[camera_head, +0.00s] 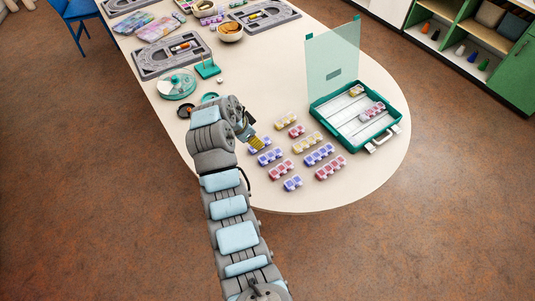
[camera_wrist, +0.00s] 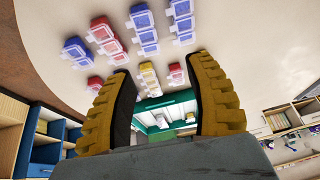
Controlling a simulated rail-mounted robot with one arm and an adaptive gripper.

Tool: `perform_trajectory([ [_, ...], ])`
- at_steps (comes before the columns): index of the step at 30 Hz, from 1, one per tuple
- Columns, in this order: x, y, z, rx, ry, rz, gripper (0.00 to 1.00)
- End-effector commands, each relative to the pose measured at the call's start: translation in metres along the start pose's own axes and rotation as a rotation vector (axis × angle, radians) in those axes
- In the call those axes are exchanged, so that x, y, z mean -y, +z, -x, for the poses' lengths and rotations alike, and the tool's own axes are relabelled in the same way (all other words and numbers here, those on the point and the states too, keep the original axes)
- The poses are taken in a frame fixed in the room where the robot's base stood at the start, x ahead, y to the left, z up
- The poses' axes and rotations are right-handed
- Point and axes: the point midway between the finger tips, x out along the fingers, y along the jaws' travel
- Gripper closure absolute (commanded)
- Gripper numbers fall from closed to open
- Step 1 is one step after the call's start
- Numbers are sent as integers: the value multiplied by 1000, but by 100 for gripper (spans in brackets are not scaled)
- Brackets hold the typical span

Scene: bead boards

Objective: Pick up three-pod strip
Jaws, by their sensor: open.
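Several pod strips in yellow, pink and blue lie on the white table. A pink strip (camera_head: 281,170) near the front looks three pods long, but the picture is too small to be sure of the count. A blue strip (camera_head: 270,156) lies just beyond it, close to my gripper. My gripper (camera_head: 257,143) is above the left side of the strip group, its yellow fingers partly hidden by its own body. In the wrist view my gripper (camera_wrist: 165,100) is open and empty, with a yellow strip (camera_wrist: 148,75) and a pink strip (camera_wrist: 176,74) showing between the fingers.
An open green case (camera_head: 323,118) with a raised clear lid (camera_head: 333,55) stands to the right, holding a yellow strip (camera_head: 356,90) and a pink strip (camera_head: 372,110). A round green-rimmed dish (camera_head: 177,84) and a grey board (camera_head: 172,56) lie farther left. The table's rounded front edge is clear.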

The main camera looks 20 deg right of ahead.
Motion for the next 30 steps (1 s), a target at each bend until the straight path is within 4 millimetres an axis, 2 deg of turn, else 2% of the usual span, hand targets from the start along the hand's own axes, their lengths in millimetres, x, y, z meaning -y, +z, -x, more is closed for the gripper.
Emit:
perform_trajectory([
  [1, -5, -4, 8, 11, 31, -19, 46],
  [4, -13, -6, 15, 26, 70, -44, 46],
  [8, -18, -5, 11, 34, 93, -54, 46],
  [21, -23, -2, -59, 34, 90, -52, 46],
  [30, -27, -1, -94, 34, 91, -51, 46],
])
